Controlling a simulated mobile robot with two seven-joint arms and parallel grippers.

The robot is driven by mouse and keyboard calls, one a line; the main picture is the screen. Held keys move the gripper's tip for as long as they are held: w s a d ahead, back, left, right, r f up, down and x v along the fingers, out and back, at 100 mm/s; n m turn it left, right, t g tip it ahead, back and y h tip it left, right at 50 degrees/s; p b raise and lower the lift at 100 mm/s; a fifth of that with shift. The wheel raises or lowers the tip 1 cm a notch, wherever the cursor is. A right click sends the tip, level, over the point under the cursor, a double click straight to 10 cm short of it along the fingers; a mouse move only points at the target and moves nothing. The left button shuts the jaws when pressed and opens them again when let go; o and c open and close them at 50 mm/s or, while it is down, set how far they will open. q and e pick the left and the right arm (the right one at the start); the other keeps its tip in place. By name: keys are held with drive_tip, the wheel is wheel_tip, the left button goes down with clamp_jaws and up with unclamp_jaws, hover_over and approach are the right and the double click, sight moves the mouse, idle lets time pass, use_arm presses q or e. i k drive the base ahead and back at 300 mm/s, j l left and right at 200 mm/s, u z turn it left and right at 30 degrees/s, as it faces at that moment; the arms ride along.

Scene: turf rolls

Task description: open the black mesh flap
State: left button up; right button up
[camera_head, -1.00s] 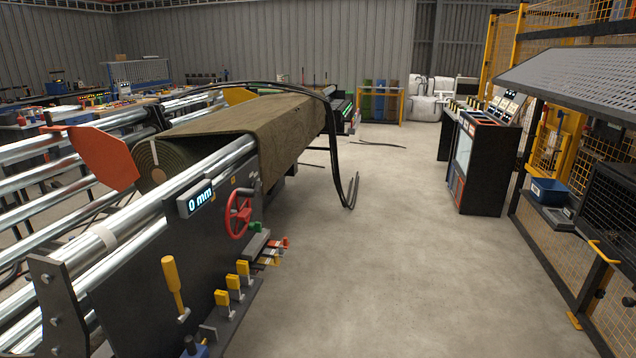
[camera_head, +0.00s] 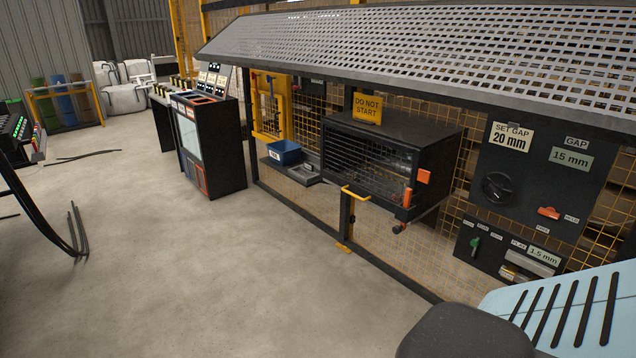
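An orange-red handle-like part (camera_head: 407,197) is at the lower right of the front. A yellow "DO NOT START" sign (camera_head: 368,107) stands on the box's top. Neither of my grippers is in view.
A perforated grey canopy (camera_head: 430,50) overhangs the box. A yellow handle (camera_head: 355,193) is on the fence frame in front. A control panel (camera_head: 540,180) is at the right, a blue bin (camera_head: 285,152) left. Open concrete floor (camera_head: 190,260) lies in front.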

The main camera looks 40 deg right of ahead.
sight(352, 189)
drive_tip(key=i+z, duration=0.45)
drive_tip(key=i+j+z, duration=0.1)
drive_tip(key=i+z, duration=0.35)
drive_tip(key=i, duration=0.25)
drive_tip(key=i+z, duration=0.6)
drive_tip(key=z, duration=0.2)
drive_tip(key=i+j+z, duration=0.15)
drive_tip(key=i+z, duration=0.25)
drive_tip(key=i+j+z, duration=0.2)
drive_tip(key=i+z, duration=0.25)
drive_tip(key=i+j+z, duration=0.3)
drive_tip(key=z, duration=0.15)
